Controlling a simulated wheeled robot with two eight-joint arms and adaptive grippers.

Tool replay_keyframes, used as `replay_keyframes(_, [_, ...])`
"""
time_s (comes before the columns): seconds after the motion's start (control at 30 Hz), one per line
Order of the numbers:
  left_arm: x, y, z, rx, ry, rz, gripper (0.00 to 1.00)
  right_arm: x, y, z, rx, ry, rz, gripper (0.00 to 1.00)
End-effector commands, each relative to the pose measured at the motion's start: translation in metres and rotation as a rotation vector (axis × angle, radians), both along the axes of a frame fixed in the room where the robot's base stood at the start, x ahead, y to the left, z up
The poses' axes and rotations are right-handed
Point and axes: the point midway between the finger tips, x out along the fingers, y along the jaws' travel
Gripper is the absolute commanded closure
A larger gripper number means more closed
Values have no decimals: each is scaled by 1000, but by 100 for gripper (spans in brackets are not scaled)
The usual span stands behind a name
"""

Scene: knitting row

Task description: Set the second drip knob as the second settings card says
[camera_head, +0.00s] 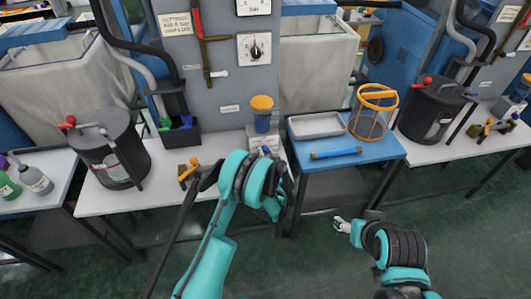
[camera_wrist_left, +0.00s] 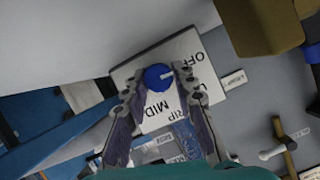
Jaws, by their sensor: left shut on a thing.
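The plate has letters reading OFF and MID, others partly covered. The pointer mark lies toward the right of the picture, on the side of the OFF lettering. My left gripper (camera_wrist_left: 162,84) is shut on the knob, one finger on each side. In the head view my left arm covers most of that area beside the white box (camera_head: 265,139). My right gripper (camera_head: 342,226) is in front of the blue table; its jaws are too small to judge. A card (camera_head: 177,24) hangs at the upper left, its text too small to read surely.
A blue table (camera_head: 386,150) holds a grey tray (camera_head: 317,125), a blue roll (camera_head: 336,153) and an orange wire basket (camera_head: 374,112). Dark lidded pots (camera_head: 104,145) (camera_head: 432,108) stand on white benches. A yellow-topped cup (camera_head: 262,113) stands above the white box. The floor in front is clear.

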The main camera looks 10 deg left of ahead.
Motion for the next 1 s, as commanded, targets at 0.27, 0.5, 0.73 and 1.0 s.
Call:
replay_keyframes(0.27, [1, -3, -1, 220, 71, 0, 100, 0, 0, 0, 0, 0, 0, 36])
replay_keyframes(0.5, [1, -4, -2, 437, 141, -1, 100, 0, 0, 0, 0, 0, 0, 36])
replay_keyframes(0.73, [1, -5, -3, 627, 203, -1, 100, 0, 0, 0, 0, 0, 0, 36])
replay_keyframes(1.0, [2, -5, -4, 789, 256, 0, 100, 0, 0, 0, 0, 0, 0, 36])
